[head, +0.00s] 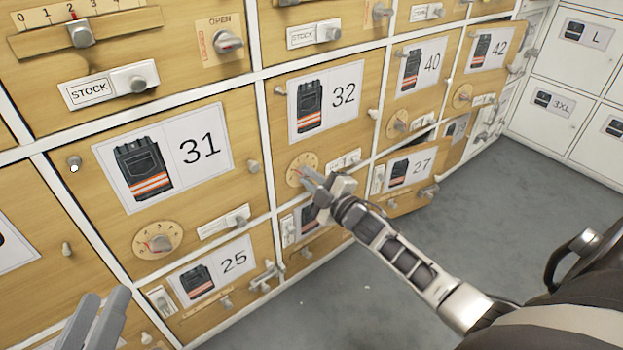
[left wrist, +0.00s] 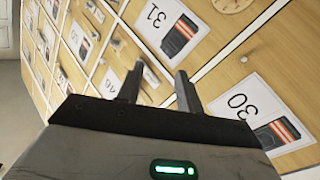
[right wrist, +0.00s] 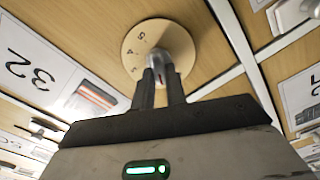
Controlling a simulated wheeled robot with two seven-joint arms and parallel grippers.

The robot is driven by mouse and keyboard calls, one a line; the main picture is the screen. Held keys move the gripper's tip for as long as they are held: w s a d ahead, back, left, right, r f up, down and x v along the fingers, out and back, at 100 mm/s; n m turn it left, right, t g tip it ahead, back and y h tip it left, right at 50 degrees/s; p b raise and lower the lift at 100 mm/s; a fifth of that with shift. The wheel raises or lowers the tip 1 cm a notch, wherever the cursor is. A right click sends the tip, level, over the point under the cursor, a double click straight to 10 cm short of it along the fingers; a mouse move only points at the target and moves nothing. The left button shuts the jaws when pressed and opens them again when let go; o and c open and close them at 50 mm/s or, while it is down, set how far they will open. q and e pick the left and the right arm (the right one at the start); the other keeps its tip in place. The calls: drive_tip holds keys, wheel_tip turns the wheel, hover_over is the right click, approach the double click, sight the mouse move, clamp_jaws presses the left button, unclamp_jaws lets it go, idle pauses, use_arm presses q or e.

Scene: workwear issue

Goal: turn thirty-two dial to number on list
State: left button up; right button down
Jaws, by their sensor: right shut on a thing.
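The thirty-two dial (head: 298,164) is a round wooden disc with a grey knob, low on the door under the 32 card (head: 325,102). In the right wrist view the dial (right wrist: 134,50) shows a few digits, with others hidden behind the knob and fingers. My right gripper (head: 312,179) is at this dial, and its fingers (right wrist: 160,82) are shut on the knob. My left gripper (head: 92,318) is open and empty, low at the left of the head view. In the left wrist view its fingers (left wrist: 157,88) are apart in front of the doors. I see no list.
The 31 door (head: 235,178) with its own dial (head: 158,241) is left of the 32 door. The 27 door (head: 412,163) appears to stand out from the cabinet, right of my right gripper. Grey floor (head: 400,285) is clear in front. White lockers (head: 575,55) stand at the right.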

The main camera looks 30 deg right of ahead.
drive_tip(key=c, duration=1.4)
unclamp_jaws()
drive_tip(key=shift+c, duration=0.2)
